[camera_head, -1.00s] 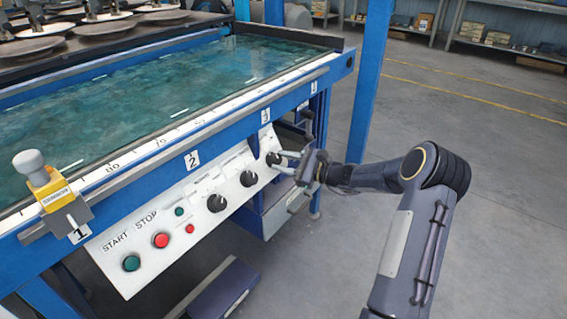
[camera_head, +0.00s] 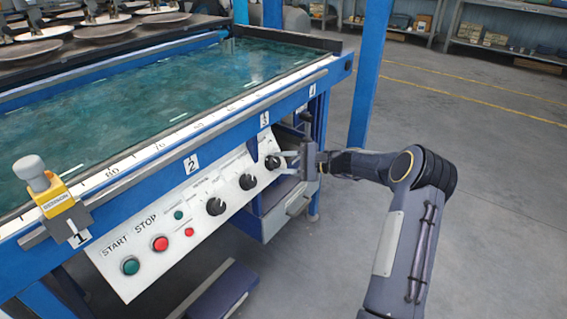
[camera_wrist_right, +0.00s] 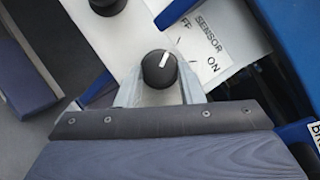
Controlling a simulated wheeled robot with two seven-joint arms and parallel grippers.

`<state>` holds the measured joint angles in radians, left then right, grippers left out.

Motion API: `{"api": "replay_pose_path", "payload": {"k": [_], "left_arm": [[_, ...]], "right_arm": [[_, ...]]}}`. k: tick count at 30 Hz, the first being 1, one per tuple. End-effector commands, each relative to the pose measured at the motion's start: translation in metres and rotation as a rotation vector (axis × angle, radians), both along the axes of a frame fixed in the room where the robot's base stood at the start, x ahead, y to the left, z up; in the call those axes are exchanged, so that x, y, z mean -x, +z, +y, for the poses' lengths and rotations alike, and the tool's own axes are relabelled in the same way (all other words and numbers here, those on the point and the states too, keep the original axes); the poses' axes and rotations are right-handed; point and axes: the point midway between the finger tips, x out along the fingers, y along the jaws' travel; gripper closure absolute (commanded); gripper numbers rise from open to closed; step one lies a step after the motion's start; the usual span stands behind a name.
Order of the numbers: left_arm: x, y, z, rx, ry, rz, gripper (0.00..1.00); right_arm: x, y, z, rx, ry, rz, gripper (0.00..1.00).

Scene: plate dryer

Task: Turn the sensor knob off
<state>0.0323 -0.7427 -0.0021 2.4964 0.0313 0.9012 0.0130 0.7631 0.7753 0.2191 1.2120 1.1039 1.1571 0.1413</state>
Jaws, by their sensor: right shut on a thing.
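The sensor knob (camera_head: 272,161) is the black knob at the right end of the white control panel (camera_head: 150,262). In the right wrist view the knob (camera_wrist_right: 158,70) has a white pointer mark aimed up and slightly right. A label beside it reads SENSOR, with ON and a partly hidden OFF (camera_wrist_right: 183,45). My right gripper (camera_head: 281,160) has its fingers on either side of the knob and is shut on it; the fingers also show in the right wrist view (camera_wrist_right: 160,84). My left gripper is not in view.
Two similar black knobs (camera_head: 248,181) (camera_head: 216,205) sit left along the panel. Green START (camera_head: 130,266) and red STOP (camera_head: 160,243) buttons are farther left. The blue table frame (camera_head: 235,125) runs above the panel. The floor at right is clear.

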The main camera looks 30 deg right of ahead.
Motion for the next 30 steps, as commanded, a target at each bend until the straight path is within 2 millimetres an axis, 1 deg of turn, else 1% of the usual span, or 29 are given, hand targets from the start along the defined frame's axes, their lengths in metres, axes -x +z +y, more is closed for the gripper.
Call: {"api": "replay_pose_path", "payload": {"k": [9, 10, 14, 15, 23, 26, 30], "left_arm": [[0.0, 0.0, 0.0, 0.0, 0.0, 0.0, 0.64], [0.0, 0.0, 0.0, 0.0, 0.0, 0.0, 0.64], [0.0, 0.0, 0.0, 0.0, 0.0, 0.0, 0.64], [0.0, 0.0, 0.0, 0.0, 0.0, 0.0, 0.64], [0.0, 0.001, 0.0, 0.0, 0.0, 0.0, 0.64], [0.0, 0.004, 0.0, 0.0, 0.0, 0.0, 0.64], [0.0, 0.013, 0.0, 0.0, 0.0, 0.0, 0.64]], "right_arm": [[0.0, 0.0, 0.0, 0.002, 0.002, -0.001, 0.89], [0.0, 0.0, 0.0, 0.001, 0.003, -0.001, 0.63], [0.0, 0.0, 0.0, 0.002, 0.002, -0.001, 0.46], [0.0, 0.0, 0.0, 0.001, 0.002, 0.0, 0.45], [0.001, 0.001, -0.001, 0.001, 0.0, -0.001, 0.45], [0.006, 0.003, -0.007, 0.001, 0.0, -0.001, 0.45], [0.022, 0.008, -0.024, 0.001, -0.002, 0.0, 0.45]]}}
